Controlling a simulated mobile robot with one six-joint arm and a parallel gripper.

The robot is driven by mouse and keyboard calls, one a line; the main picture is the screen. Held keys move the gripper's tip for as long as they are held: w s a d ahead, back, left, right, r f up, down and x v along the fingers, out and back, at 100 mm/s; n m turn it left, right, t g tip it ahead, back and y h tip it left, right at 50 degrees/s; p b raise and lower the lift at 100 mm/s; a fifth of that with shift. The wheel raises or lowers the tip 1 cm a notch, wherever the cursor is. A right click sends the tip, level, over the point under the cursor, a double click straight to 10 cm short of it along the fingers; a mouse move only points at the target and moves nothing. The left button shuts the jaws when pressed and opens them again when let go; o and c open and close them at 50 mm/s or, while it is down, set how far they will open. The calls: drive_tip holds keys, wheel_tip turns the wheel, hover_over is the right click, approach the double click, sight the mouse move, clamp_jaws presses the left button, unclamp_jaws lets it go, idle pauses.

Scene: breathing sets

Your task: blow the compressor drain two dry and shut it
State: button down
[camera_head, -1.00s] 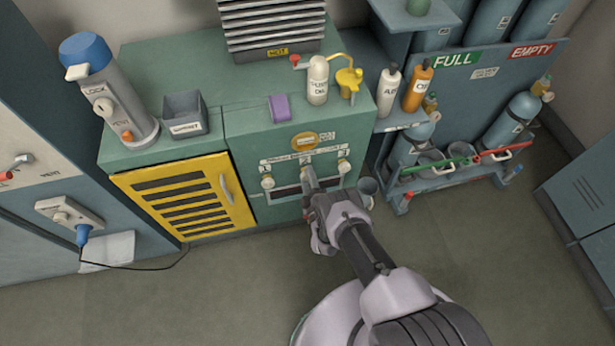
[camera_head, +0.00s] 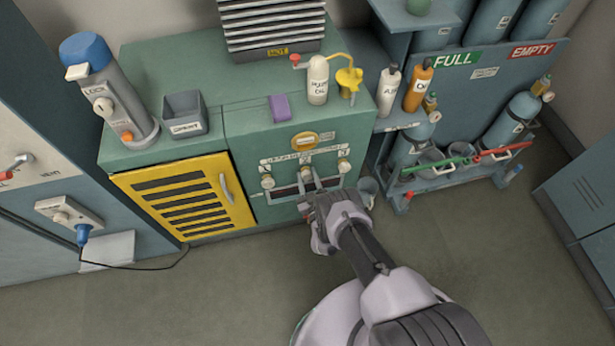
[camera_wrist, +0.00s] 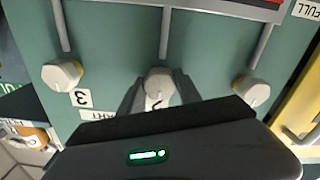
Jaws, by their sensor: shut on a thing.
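The green compressor cabinet (camera_head: 228,128) has a row of three pale drain knobs on its front. The middle knob (camera_head: 306,173), drain two, sits between the two fingers of my gripper (camera_head: 308,184). In the wrist view my gripper (camera_wrist: 160,97) is shut on this middle knob (camera_wrist: 157,82), with one dark finger on each side. A thin grey pipe (camera_wrist: 165,35) runs from the knob to a dark slot. The outer knobs show at the left (camera_head: 267,182) and right (camera_head: 344,166) in the head view. The number plate by the middle knob is partly hidden by my gripper.
An oil bottle (camera_head: 318,80), a yellow funnel (camera_head: 349,80) and a purple block (camera_head: 279,108) stand on the cabinet. A small bucket (camera_head: 367,187) is on the floor right of my gripper. A gas cylinder rack (camera_head: 460,110) stands at the right. Floor in front is clear.

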drive_tip(key=shift+w+r+m, duration=0.15)
drive_tip(key=shift+m, duration=0.55)
drive_tip(key=c, duration=0.8)
unclamp_jaws()
drive_tip(key=shift+c, duration=0.2)
drive_tip(key=shift+f, duration=0.25)
